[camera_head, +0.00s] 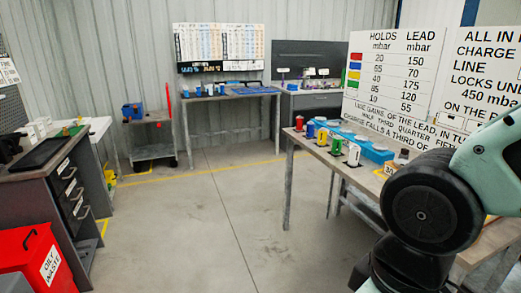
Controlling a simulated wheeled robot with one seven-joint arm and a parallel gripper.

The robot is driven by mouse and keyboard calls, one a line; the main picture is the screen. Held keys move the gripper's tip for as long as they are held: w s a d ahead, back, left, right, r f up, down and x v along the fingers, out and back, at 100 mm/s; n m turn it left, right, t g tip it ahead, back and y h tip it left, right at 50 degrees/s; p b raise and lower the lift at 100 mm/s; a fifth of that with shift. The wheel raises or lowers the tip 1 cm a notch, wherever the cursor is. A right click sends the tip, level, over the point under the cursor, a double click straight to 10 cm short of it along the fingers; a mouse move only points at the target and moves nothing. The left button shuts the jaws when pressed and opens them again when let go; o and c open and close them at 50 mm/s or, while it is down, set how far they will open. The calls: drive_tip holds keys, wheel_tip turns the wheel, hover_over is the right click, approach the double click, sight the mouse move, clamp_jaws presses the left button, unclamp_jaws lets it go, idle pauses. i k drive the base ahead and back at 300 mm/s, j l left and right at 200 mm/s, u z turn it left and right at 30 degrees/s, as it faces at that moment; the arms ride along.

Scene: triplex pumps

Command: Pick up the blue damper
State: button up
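The blue damper (310,130) appears as a small upright cylinder on the near right workbench (352,172). It stands in a row of small coloured cylinders, between a red one (299,123) and a yellow one (322,137). A green one (337,147) and a white one (354,155) stand nearer in the same row. My arm's links fill the lower right of the picture. My gripper is out of view, so its state and its distance from the damper do not show.
Blue units (376,151) lie behind the row. A chart board (395,70) stands behind the bench. A drawer cabinet (70,195) and red oily waste bin (38,262) are at left. Another bench (225,94) stands at the back. The middle floor is clear.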

sight(310, 125)
drive_tip(key=i+j+u, duration=0.1)
drive_tip(key=i+u, duration=0.35)
drive_tip(key=i, duration=1.45)
drive_tip(key=i+j+z, duration=0.1)
drive_tip(key=i+z, duration=0.25)
drive_tip(key=i, duration=0.2)
drive_tip(key=i+j+z, duration=0.35)
drive_tip(key=i, duration=0.2)
drive_tip(key=i+j+z, duration=0.35)
drive_tip(key=i, duration=0.15)
